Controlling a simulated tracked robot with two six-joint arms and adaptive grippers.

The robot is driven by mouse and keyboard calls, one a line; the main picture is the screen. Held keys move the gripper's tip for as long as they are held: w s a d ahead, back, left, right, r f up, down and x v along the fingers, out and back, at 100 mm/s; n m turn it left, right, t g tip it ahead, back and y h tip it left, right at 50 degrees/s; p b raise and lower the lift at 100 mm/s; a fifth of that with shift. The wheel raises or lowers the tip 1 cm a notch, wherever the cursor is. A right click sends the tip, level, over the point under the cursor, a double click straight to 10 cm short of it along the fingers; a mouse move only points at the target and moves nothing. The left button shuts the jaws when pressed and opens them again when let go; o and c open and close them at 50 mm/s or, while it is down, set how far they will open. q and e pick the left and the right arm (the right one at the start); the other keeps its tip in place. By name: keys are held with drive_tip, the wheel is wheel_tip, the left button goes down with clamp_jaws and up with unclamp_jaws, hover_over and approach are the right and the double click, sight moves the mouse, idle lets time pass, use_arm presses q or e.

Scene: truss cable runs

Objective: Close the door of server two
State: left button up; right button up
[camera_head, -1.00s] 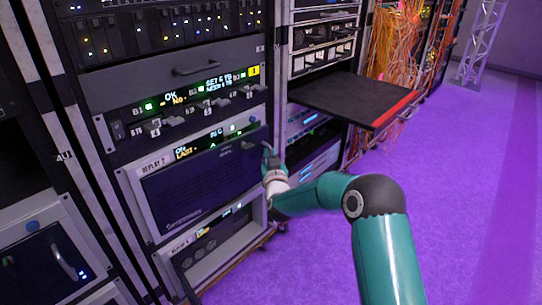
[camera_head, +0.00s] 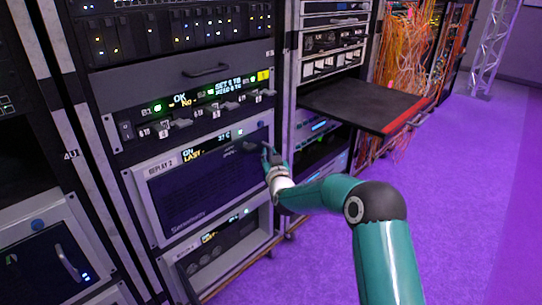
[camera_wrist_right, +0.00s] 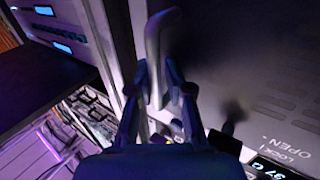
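Server two is the rack unit labelled REPLAY 2 (camera_head: 163,168), with a dark front door (camera_head: 205,185) in a light frame. The door looks about flush with the frame; a small gap cannot be ruled out. My right gripper (camera_head: 268,152) is at the right edge of this front. In the right wrist view, my right gripper (camera_wrist_right: 157,80) has one finger on each side of a pale upright handle (camera_wrist_right: 155,45). Whether the fingers press on it cannot be told. A dark knob (camera_wrist_right: 228,127) shows near the words LOCK and OPEN. My left gripper is out of view.
A black shelf with a red edge (camera_head: 365,103) sticks out of the neighbouring rack, above and right of my right gripper. Orange cables (camera_head: 410,50) hang behind it. Another server with a handle (camera_head: 67,262) is at lower left. The purple floor at right is clear.

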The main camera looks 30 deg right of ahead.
drive_tip(key=shift+a, duration=0.1)
drive_tip(key=shift+s, duration=0.1)
drive_tip(key=v, duration=1.1)
drive_tip(key=shift+s, duration=0.3)
drive_tip(key=shift+a, duration=0.1)
